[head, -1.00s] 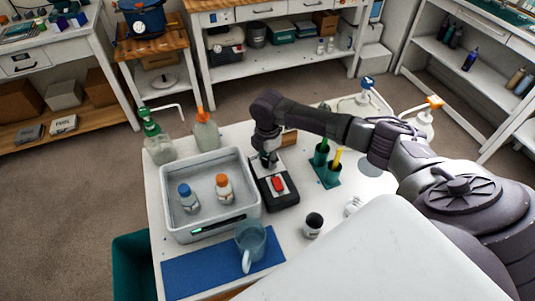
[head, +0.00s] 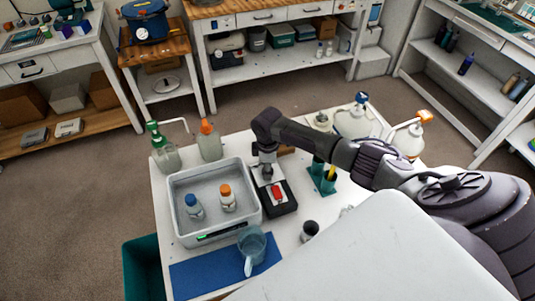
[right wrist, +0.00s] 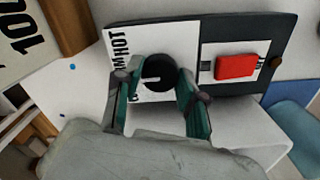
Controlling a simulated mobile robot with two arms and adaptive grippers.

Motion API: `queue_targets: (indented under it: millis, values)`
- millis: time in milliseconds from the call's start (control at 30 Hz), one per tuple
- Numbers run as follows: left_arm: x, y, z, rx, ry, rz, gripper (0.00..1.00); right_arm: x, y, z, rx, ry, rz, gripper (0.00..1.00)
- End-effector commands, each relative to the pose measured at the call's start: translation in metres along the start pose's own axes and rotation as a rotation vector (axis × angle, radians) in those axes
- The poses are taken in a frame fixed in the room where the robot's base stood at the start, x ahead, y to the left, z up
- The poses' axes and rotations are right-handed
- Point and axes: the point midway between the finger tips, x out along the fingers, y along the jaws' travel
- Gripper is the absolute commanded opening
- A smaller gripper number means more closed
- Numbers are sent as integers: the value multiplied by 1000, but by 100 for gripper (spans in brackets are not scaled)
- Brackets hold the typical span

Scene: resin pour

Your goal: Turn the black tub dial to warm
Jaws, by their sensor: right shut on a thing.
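The control box (head: 287,207), dark with a white face, stands just right of the grey tub (head: 251,207) on the white table. Its black dial (right wrist: 160,70) is round, with a pale mark on its lower left side in the right wrist view. HOT lettering and partly hidden labels are to its left. My right gripper (right wrist: 159,90) is shut on the dial, one finger on each side; the head view shows it (head: 266,170) pointing down over the box. The exact setting cannot be read. My left gripper is not in view.
A red switch (right wrist: 236,67) sits beside the dial. The tub holds a blue-capped bottle (head: 194,208) and an orange-capped bottle (head: 228,198). A clear jug (head: 252,245) stands on a blue mat (head: 205,278). Green holders (head: 322,180) stand right of the box.

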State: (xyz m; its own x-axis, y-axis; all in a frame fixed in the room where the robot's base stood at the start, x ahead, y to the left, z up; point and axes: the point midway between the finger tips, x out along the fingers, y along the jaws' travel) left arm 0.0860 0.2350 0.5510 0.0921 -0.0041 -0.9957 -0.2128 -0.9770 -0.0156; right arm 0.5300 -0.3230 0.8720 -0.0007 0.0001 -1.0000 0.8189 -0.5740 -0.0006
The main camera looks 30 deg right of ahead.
Motion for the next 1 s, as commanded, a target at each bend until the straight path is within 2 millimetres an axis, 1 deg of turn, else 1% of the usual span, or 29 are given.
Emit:
queue_targets:
  millis: [500,533,633,667,1000]
  values:
    - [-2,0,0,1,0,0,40,0,1,0,18,-1,2,5]
    - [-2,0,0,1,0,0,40,0,1,0,18,-1,2,45]
    - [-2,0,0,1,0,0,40,0,1,0,18,0,2,62]
    - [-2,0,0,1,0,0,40,0,1,0,18,0,2,66]
    - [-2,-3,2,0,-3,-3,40,-3,1,0,17,0,1,66]
